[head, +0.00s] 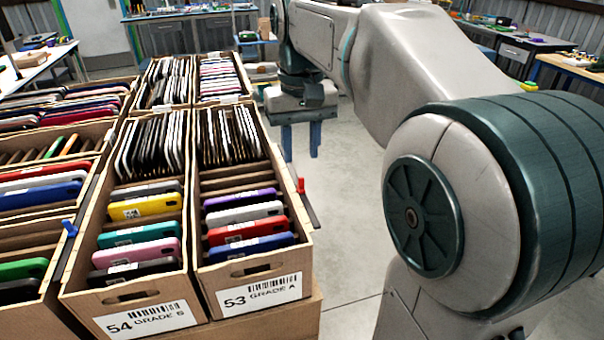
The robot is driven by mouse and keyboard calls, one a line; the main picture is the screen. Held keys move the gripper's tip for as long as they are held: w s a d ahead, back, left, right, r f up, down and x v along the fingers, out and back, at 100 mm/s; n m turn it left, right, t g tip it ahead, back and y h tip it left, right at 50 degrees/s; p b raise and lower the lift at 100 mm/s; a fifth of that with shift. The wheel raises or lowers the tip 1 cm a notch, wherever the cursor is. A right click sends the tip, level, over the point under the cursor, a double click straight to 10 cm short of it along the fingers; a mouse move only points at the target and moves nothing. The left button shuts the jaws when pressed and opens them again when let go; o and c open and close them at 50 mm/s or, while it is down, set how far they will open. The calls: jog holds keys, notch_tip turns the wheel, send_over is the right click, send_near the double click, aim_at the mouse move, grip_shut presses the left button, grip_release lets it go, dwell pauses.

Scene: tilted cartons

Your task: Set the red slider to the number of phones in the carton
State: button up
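The red slider (300,186) shows as a small red knob at the right side of carton 53 (262,296), on a dark strip along that wall. Carton 53 is labelled "GRADE A". Purple, white, red and blue phones stand in its front part, with bare dividers behind them and a dense row of thin upright pieces at the back. Parts of the phones are hidden behind one another. My gripper (301,156) hangs beyond the slider, fingers pointing down. Its two blue fingers are apart with nothing between them, and it does not touch the slider.
Carton 54 (143,318), "GRADE B", stands left of carton 53 with several phones. A blue slider (70,228) sits at its left side. More filled cartons stand behind and to the left. My arm fills the right side. Bare floor (345,225) lies right of carton 53.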

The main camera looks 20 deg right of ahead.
aim_at(301, 177)
notch_tip(301, 177, down, 6)
jog(key=shift+f, duration=0.15)
jog(key=shift+c, duration=0.3)
